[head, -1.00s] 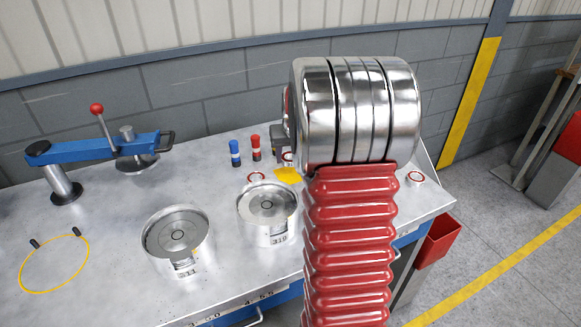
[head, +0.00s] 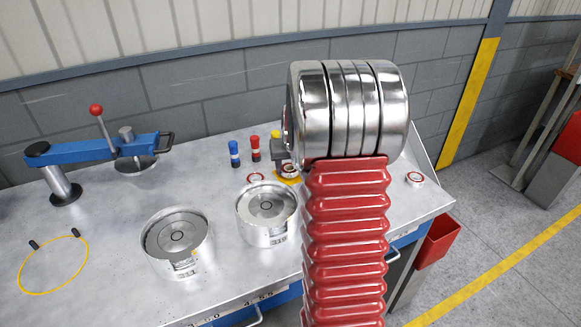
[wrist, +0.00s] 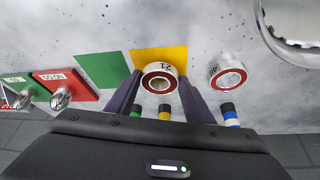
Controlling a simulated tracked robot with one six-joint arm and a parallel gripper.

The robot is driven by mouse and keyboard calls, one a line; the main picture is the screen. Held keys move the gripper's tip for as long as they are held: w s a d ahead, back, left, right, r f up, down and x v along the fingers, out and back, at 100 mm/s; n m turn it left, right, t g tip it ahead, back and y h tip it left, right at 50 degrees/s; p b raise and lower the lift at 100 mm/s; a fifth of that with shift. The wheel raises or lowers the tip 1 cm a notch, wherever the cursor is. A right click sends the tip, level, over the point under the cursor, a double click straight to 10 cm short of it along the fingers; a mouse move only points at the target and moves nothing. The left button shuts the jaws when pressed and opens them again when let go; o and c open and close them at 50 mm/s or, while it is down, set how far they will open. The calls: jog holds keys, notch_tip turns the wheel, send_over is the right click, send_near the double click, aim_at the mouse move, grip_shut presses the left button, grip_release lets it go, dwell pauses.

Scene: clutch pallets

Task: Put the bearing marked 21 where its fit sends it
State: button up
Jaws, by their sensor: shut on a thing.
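The bearing marked 21 (wrist: 160,79), a silver ring with a red seal, is between the fingers of my gripper (wrist: 158,94) in the wrist view. My gripper is shut on it. The bearing (head: 289,171) also shows in the head view, over the yellow square (head: 291,181), partly beside my red arm sleeve. The yellow square (wrist: 160,56) lies behind and under it in the wrist view. I cannot tell whether the bearing touches the square. A green square (wrist: 103,69) lies left of the yellow one.
Another bearing (wrist: 228,75) lies to the right in the wrist view. A bearing (head: 415,178) stands near the bench's right side. Two metal housings (head: 178,262) (head: 267,232), a blue lever press (head: 100,149) and coloured markers (head: 234,153) stand on the bench. Red and green gauges (wrist: 60,97) are at left.

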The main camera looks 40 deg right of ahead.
jog(key=shift+f, duration=0.55)
jog(key=o, duration=1.3)
jog(key=shift+o, duration=0.2)
jog(key=shift+r, duration=0.5)
jog(key=v, duration=1.2)
jog(key=shift+a, duration=0.1)
